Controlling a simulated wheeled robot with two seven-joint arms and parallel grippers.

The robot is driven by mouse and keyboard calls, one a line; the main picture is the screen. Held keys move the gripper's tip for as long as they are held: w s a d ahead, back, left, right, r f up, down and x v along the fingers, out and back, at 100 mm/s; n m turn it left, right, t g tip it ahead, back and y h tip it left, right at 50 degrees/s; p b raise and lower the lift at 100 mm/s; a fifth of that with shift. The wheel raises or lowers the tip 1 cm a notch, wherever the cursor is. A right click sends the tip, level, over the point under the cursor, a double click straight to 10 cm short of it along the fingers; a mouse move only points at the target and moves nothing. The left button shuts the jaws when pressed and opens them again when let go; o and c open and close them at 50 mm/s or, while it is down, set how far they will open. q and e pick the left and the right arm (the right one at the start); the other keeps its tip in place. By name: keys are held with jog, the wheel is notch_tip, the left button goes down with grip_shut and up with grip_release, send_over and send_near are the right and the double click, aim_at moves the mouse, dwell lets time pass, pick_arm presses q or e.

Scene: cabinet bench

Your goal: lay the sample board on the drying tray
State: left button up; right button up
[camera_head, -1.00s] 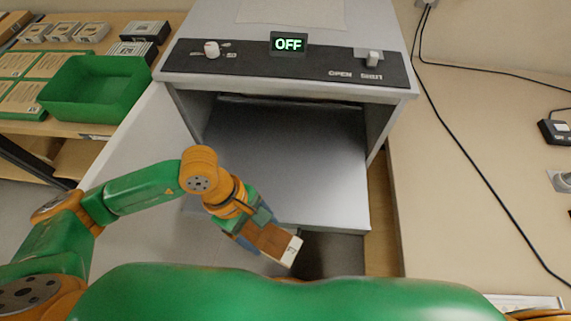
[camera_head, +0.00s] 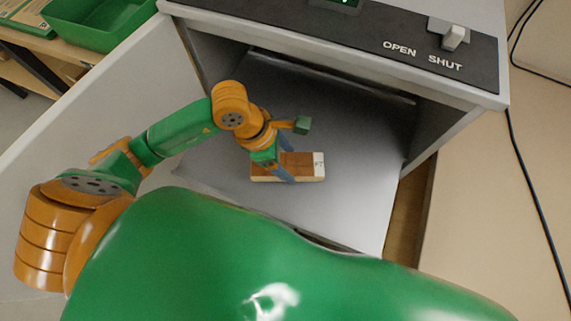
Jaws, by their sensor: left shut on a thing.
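The sample board (camera_head: 305,170) is a brown wooden block with pale edges and a white label at its right end. My left gripper (camera_head: 284,163) is shut on it, with blue fingers across its middle. The board lies flat and level over the grey tray surface (camera_head: 345,210) that juts from the open cabinet. I cannot tell whether the board touches that surface or hangs just above it. My right gripper is out of view.
The cabinet (camera_head: 455,130) surrounds the grey surface with side walls and a control panel marked OPEN and SHUT above. A green bin (camera_head: 100,25) stands on a shelf at the upper left. The grey surface right of the board is clear.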

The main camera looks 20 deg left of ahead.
aim_at(285, 166)
pick_arm(q)
jog(key=f, duration=0.4)
jog(key=shift+w+a, duration=0.2)
jog(key=shift+a, duration=0.15)
jog(key=o, duration=1.4)
jog(key=v, duration=1.2)
